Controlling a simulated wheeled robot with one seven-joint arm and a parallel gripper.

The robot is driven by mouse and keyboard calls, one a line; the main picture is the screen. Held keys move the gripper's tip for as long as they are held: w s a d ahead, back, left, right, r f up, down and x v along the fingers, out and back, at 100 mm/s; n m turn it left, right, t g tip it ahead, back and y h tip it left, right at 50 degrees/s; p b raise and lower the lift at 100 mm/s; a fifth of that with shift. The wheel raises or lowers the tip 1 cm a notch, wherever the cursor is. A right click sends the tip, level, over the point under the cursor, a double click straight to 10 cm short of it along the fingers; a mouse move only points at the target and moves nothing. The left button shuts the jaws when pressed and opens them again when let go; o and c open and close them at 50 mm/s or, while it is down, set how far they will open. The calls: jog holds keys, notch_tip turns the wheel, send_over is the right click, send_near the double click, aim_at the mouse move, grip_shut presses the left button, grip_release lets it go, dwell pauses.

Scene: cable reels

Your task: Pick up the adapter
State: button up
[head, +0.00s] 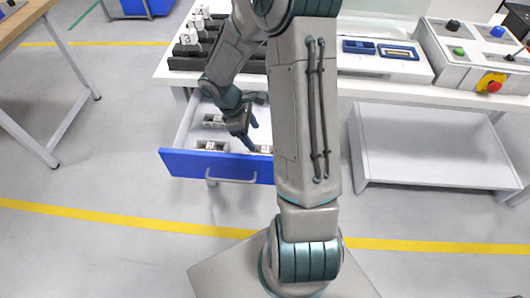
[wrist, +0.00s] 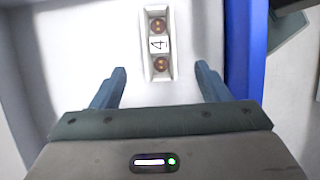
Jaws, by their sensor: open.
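A pale block with a "4" label between two round copper-coloured contacts, apparently an adapter (wrist: 158,42), lies on the white drawer floor in the wrist view. My gripper (wrist: 161,70) is open and empty, with one blue finger on each side of the block's near end. The fingers do not appear to touch it; their height above it is hard to judge. In the head view my gripper (head: 250,142) reaches down into the open drawer (head: 222,167). A block by the fingers (head: 265,149) is partly hidden by my arm.
Two similar labelled blocks, one farther back (head: 213,121) and one near the front (head: 210,146), lie in the drawer. The drawer's blue front panel is close at the right in the wrist view. A worktop with dark numbered holders (head: 190,62) overhangs behind.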

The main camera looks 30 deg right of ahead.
aim_at(263, 149)
jog(key=x, duration=0.8)
jog(key=shift+d+f, duration=0.1)
jog(key=shift+f, duration=0.2)
jog(key=c, duration=1.1)
